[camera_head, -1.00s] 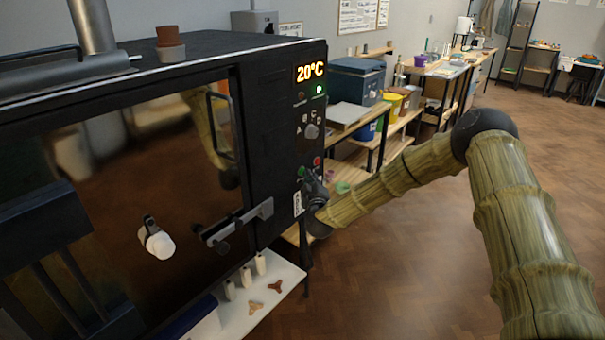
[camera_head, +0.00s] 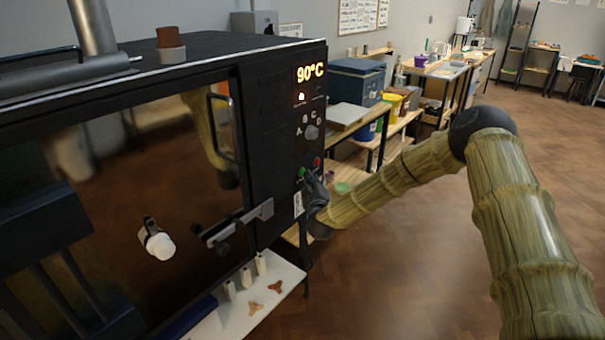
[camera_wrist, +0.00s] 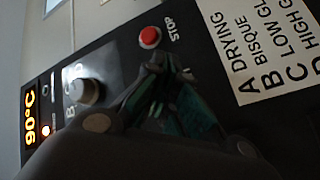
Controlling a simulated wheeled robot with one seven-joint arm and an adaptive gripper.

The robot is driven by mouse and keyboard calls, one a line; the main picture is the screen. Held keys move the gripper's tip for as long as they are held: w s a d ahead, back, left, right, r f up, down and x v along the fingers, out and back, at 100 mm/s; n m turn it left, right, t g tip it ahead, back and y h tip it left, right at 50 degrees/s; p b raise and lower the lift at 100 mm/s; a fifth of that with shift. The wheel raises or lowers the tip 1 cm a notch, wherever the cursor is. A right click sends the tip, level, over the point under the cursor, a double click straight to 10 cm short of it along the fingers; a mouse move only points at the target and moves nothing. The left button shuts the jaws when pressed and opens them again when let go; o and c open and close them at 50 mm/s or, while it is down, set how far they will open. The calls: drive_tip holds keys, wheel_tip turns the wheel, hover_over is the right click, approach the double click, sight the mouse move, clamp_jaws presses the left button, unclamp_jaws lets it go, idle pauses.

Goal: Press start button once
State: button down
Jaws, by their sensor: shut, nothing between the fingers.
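The black kiln's control panel (camera_head: 289,130) faces right in the head view. The green start button (camera_head: 301,172) is low on it, left of the red stop button (camera_head: 317,162). The stop button (camera_wrist: 150,37) also shows in the wrist view, labelled STOP. My gripper (camera_head: 308,175) is shut and empty, its fingertips at the green button; it seems to touch it, but the exact contact is hidden. In the wrist view the fingers (camera_wrist: 160,68) cover the start button's place. The display (camera_head: 311,72) reads 90°C and an orange lamp (camera_head: 301,97) is lit.
A dial (camera_head: 312,132) with letters sits above the buttons. A door latch (camera_head: 240,222) sticks out below left. A white shelf (camera_head: 262,296) with small pieces lies under the kiln. Wooden benches stand behind; the floor (camera_head: 400,270) at right is open.

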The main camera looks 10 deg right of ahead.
drive_tip(key=shift+s+d, duration=0.25)
drive_tip(key=shift+s, duration=0.1)
drive_tip(key=s+d, duration=0.1)
drive_tip(key=s, duration=0.1)
drive_tip(key=s+d+p, duration=0.1)
drive_tip(key=s+d, duration=0.1)
drive_tip(key=shift+p, duration=0.3)
idle(0.5)
idle(0.4)
